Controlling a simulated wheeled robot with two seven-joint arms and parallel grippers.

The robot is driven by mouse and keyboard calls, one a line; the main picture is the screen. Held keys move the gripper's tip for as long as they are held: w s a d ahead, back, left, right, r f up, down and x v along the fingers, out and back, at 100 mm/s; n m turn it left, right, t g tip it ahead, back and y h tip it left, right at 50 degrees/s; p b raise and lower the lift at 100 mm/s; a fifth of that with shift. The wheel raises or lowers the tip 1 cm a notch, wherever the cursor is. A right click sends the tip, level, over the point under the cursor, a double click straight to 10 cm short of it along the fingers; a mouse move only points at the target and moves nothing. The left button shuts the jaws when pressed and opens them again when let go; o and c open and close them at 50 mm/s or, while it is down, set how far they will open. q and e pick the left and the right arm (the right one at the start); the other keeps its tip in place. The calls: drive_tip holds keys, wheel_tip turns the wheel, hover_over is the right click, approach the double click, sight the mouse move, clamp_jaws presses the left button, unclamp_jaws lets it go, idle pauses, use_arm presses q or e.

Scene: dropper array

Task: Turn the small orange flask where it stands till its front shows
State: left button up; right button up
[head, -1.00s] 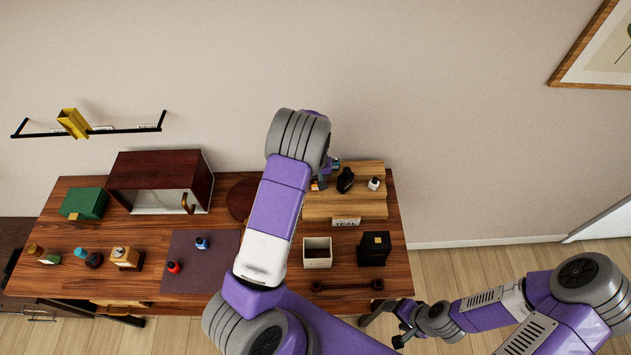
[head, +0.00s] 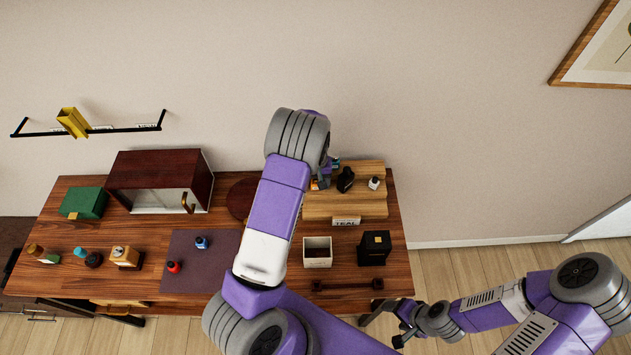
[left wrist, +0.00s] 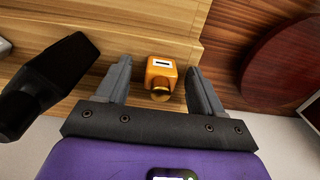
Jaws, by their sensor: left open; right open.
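The small orange flask (left wrist: 161,77) stands on the wooden stepped stand (left wrist: 110,20) and shows in the left wrist view with its gold cap towards the camera. A white label with a dark mark is on its visible face. My left gripper (left wrist: 158,66) is open, with one finger on each side of the flask and a gap visible at both sides. My right gripper (head: 401,336) is open, low at the right, away from the table.
A black bottle (head: 345,180) and a small white bottle (head: 374,183) stand on the same stand, right of the flask. A dark red round board (head: 240,198) lies to its left. A cream open box (head: 317,252) and a black box (head: 375,247) stand in front.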

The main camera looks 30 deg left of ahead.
use_arm(q)
drive_tip(key=shift+r, duration=0.1)
wheel_tip(320, 180, up, 7)
drive_tip(key=shift+r, duration=0.2)
